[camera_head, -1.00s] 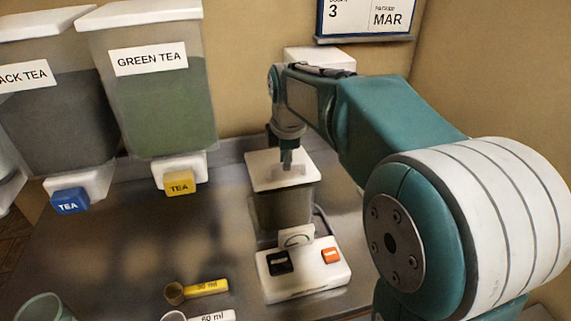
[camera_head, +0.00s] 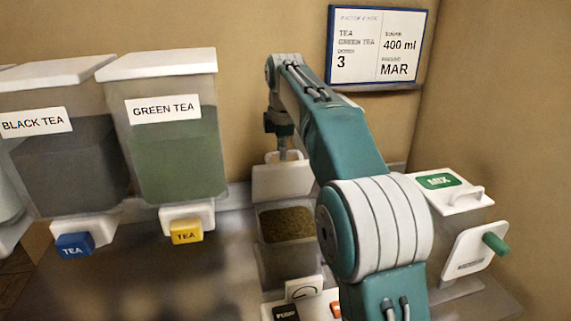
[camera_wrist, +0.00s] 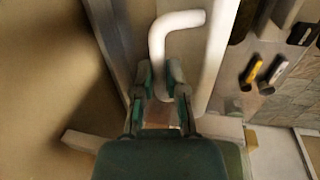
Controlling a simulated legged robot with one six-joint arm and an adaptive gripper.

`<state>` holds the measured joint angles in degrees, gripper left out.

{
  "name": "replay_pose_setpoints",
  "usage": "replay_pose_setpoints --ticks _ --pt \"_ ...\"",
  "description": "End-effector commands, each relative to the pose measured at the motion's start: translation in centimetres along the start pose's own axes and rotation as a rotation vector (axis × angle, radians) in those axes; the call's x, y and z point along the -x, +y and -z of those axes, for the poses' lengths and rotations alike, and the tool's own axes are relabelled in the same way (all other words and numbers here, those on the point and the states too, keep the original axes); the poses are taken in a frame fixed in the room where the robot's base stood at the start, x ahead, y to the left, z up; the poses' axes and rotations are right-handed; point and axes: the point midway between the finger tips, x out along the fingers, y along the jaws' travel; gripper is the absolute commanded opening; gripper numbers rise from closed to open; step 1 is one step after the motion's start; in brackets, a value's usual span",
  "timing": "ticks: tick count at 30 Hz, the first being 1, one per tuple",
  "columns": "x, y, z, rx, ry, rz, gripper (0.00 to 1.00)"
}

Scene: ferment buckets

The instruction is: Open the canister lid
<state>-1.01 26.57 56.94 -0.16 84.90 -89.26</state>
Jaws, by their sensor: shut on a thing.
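The clear canister (camera_head: 287,256) stands behind the control base in the head view, its top open and brown-green contents (camera_head: 287,223) visible inside. Its white lid (camera_head: 283,181) is up off the opening at the back, tilted with a broad face toward the camera. My gripper (camera_head: 283,154) is above the lid, shut on the lid's handle. In the wrist view the white bent handle (camera_wrist: 158,45) runs down between the two fingertips of my gripper (camera_wrist: 165,88). Whether the lid's rear edge still touches the canister is not clear.
Green tea (camera_head: 172,150) and black tea (camera_head: 68,160) dispensers stand to the left, with yellow (camera_head: 187,232) and blue (camera_head: 75,245) tea buttons. A MIX container (camera_head: 450,204) stands at right. A label board (camera_head: 377,46) hangs on the wall. My arm covers part of the base.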

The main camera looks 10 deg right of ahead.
Motion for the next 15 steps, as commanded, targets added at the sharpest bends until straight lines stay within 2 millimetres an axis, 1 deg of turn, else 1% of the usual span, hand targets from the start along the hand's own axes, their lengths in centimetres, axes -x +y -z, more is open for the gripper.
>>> replay_pose_setpoints --ticks 1,6,15 --pt "-0.7 0.7 0.0 0.001 0.000 0.010 0.00" --pt "-0.9 2.3 0.0 0.001 0.000 0.011 0.00" --pt "-1.4 4.1 0.0 0.001 0.001 0.014 0.00"
